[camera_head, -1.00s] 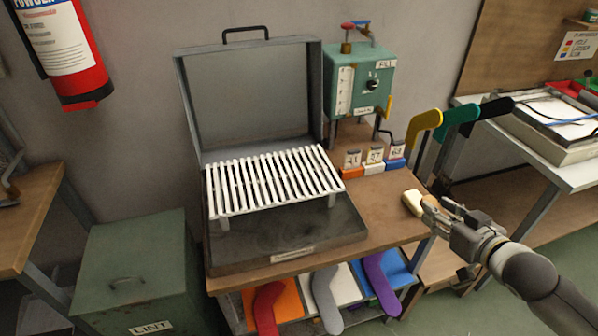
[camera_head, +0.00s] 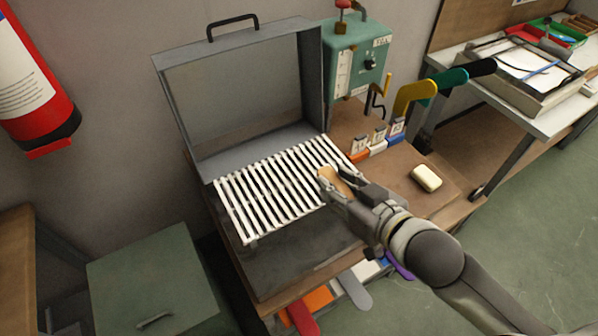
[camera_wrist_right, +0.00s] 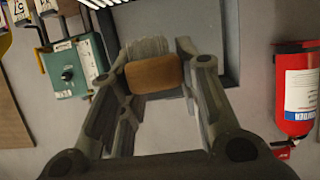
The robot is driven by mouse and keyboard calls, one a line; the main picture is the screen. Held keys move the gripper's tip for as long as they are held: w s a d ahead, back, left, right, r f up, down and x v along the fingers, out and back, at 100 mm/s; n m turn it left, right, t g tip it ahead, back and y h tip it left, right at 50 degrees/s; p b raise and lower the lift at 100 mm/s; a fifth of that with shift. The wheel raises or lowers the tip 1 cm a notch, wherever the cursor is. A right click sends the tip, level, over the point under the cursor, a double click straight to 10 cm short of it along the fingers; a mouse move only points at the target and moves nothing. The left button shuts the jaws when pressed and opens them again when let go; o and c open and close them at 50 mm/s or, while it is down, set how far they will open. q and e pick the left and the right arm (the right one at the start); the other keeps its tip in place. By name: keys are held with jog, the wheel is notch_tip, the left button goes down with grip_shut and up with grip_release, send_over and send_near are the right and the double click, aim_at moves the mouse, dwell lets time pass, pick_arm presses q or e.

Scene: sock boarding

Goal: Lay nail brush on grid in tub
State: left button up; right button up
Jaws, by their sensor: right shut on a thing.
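The nail brush (camera_head: 334,180) has a brown wooden back. In the right wrist view the brush (camera_wrist_right: 153,74) sits between the fingertips, with pale bristles beyond it. My right gripper (camera_head: 343,188) is shut on it near the right edge of the grid, apparently above it. The grid (camera_head: 280,188) is a rack of white slats inside the open grey tub (camera_head: 300,262), toward its back. No other object lies on the grid. My left gripper is not in view.
A cream soap bar (camera_head: 426,178) lies on the wooden bench (camera_head: 395,185) to the right. The raised lid (camera_head: 240,90) stands behind the grid. A green control box (camera_head: 355,60) and coloured sock boards (camera_head: 415,95) stand behind right.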

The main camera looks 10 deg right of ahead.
jog(key=w+f+b, duration=0.1)
jog(key=b, duration=0.1)
jog(key=shift+w+d+f+b, duration=0.1)
jog(key=shift+w+f+b, duration=0.1)
jog(key=shift+b, duration=0.2)
jog(key=w+d+r+p+x, duration=0.1)
jog(key=x, duration=0.7)
send_over(314, 185)
notch_tip(314, 185, down, 6)
jog(key=shift+s+d+r, duration=0.1)
jog(key=shift+s+r, duration=0.05)
jog(key=shift+r, duration=0.05)
jog(key=shift+f, duration=0.25)
jog(key=f+p, duration=0.1)
jog(key=f, duration=0.2)
jog(key=shift+w, duration=0.2)
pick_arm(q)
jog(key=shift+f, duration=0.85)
pick_arm(e)
jog(key=shift+f, duration=0.15)
jog(key=o, duration=1)
jog(key=shift+f, duration=0.1)
